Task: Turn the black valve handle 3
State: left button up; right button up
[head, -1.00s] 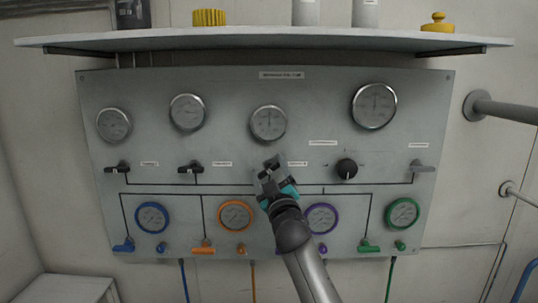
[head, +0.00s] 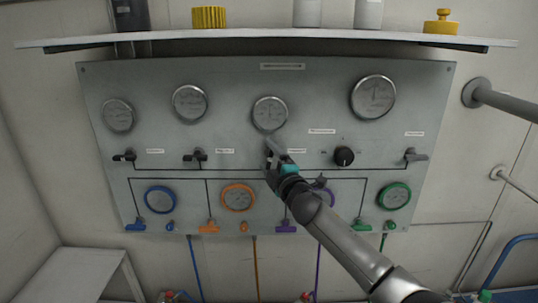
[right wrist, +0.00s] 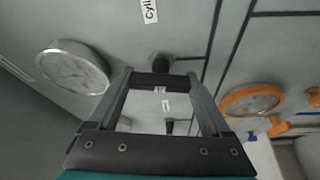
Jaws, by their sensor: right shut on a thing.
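The grey panel (head: 235,85) carries a row of black valve handles. The first (head: 125,157) and second (head: 196,157) show at the left and middle. The third, the black valve handle 3 (right wrist: 160,80), is at my right gripper and hidden behind it in the head view. My right gripper (head: 271,148), just below the third upper gauge (head: 270,113), is shut on this handle. In the right wrist view the dark handle spans between the two fingertips (right wrist: 158,75). How far the handle is turned is hard to tell. My left gripper is out of view.
Coloured gauges and handles line the lower panel, partly behind my arm. A shelf (head: 200,38) overhangs the top. A grey pipe (head: 508,104) sticks out at right.

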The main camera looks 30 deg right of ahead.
jog(key=shift+n, duration=0.3)
jog(key=o, duration=1.2)
jog(key=shift+c, duration=0.2)
jog(key=shift+s+a+f, duration=0.1)
jog(key=shift+s+f, duration=0.05)
jog(key=shift+s, duration=0.5)
jog(key=s+a+b, duration=0.2)
jog(key=s, duration=1.1)
jog(key=shift+s+a+f+b, duration=0.15)
jog(key=shift+s+f+b, duration=0.15)
jog(key=shift+s+b, duration=0.05)
